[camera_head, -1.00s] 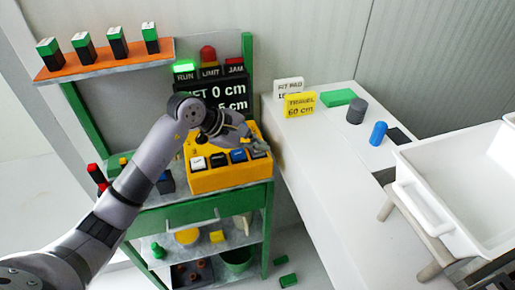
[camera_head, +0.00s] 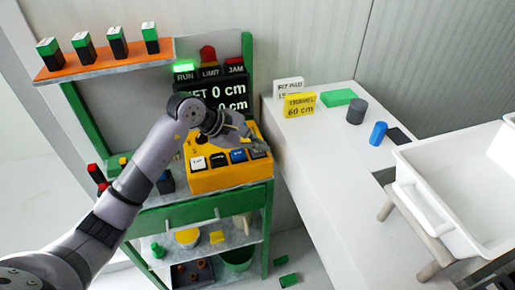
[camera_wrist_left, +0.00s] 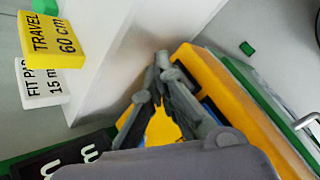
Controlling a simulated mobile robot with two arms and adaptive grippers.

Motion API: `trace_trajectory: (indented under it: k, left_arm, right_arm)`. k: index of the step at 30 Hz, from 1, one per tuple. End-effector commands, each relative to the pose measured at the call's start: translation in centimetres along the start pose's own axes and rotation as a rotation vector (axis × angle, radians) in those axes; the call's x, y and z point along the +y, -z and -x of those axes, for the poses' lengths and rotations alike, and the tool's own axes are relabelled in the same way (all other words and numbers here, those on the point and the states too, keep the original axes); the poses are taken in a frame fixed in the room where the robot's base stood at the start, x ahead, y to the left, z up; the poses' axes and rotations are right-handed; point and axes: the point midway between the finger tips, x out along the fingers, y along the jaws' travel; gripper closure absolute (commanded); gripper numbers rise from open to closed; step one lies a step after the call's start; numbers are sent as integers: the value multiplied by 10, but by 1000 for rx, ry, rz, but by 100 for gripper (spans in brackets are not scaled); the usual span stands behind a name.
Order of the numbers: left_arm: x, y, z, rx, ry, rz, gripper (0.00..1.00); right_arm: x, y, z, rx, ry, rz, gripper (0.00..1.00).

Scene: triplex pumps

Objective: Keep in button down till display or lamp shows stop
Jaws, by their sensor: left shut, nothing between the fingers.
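The yellow control box (camera_head: 230,178) stands on the green bench with a row of buttons on its sloped face: white (camera_head: 198,163), black (camera_head: 218,160), blue (camera_head: 238,156) and a dark one at the right end. My left gripper (camera_head: 260,150) is shut and empty, its tips at the right-end button. It also shows in the wrist view (camera_wrist_left: 162,62), covering that button, so I cannot tell whether it is pressed. The display (camera_head: 229,95) reads 0 cm on top; its lower line, partly hidden by my arm, ends in 0 cm. The RUN lamp (camera_head: 184,71) glows green; LIMIT and JAM look dark.
A yellow TRAVEL 60 cm sign (camera_head: 300,105) and a white sign (camera_head: 289,87) stand on the white counter (camera_head: 325,180), with a blue cylinder (camera_head: 378,133) and a grey one (camera_head: 356,110). A white basin (camera_head: 465,190) is at the right. An orange shelf (camera_head: 105,62) is upper left.

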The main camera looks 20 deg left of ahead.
Motion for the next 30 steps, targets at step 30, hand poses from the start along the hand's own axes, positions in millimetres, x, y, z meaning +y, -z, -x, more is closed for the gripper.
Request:
trace_trajectory:
  k: [30]
  left_arm:
    - [9,-9,13,1,1,0,100]
  right_arm:
    - [0,1,8,0,0,0,60]
